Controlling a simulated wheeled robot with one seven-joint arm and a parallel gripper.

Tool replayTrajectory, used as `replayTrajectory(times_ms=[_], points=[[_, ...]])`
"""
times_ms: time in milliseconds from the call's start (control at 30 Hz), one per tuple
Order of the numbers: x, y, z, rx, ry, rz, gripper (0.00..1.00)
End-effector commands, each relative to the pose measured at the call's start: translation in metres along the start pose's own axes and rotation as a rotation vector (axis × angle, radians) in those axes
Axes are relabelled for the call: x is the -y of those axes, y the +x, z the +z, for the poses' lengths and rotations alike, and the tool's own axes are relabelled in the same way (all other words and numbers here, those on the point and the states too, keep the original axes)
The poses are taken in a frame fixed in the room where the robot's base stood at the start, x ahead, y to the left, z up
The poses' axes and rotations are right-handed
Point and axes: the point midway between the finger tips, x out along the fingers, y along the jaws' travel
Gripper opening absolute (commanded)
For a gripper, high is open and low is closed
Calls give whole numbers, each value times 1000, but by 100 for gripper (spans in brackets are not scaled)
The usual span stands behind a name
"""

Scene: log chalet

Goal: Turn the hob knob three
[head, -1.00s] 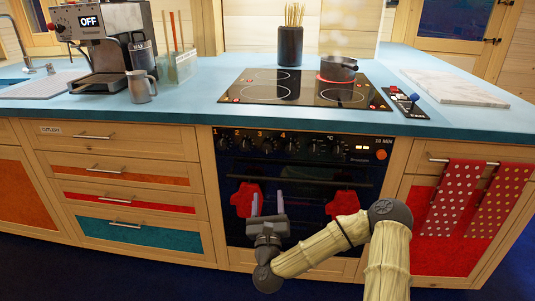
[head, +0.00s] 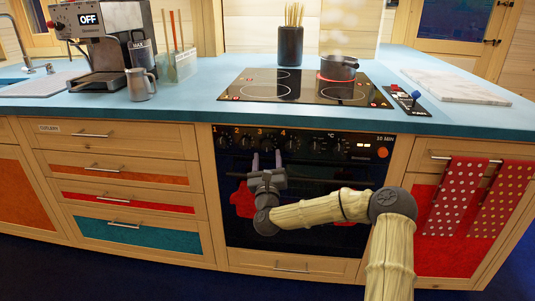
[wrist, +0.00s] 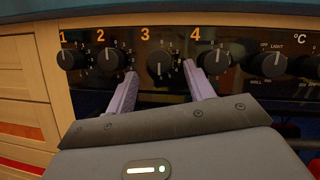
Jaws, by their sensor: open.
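Hob knob three (wrist: 160,66) is a round black knob below the orange number 3 on the oven's control panel. Its pale mark points down in the wrist view. It also shows small in the head view (head: 269,143). My gripper (wrist: 160,76) is open and empty, with one pale finger on either side below knob three. In the head view my gripper (head: 267,160) is just below the knob row, in front of the oven. I cannot tell whether the fingers touch the panel.
Knob two (wrist: 110,61) and knob four (wrist: 215,60) are close beside my fingertips. The oven handle (head: 340,180) runs below the panel. A red cloth (head: 243,200) hangs at the oven front. A dark pan (head: 339,67) stands on the glowing rear right ring of the hob.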

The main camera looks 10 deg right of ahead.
Motion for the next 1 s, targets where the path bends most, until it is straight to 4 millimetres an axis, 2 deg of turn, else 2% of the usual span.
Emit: replayTrajectory(times_ms=[100, 233, 600, 833, 1000], points=[[0, 17, 0, 3, -1, -2, 53], [0, 30, 0, 3, -1, -2, 53], [0, 35, 0, 1, -1, 0, 53], [0, 35, 0, 1, -1, 0, 8], [0, 35, 0, 0, -4, 1, 9]])
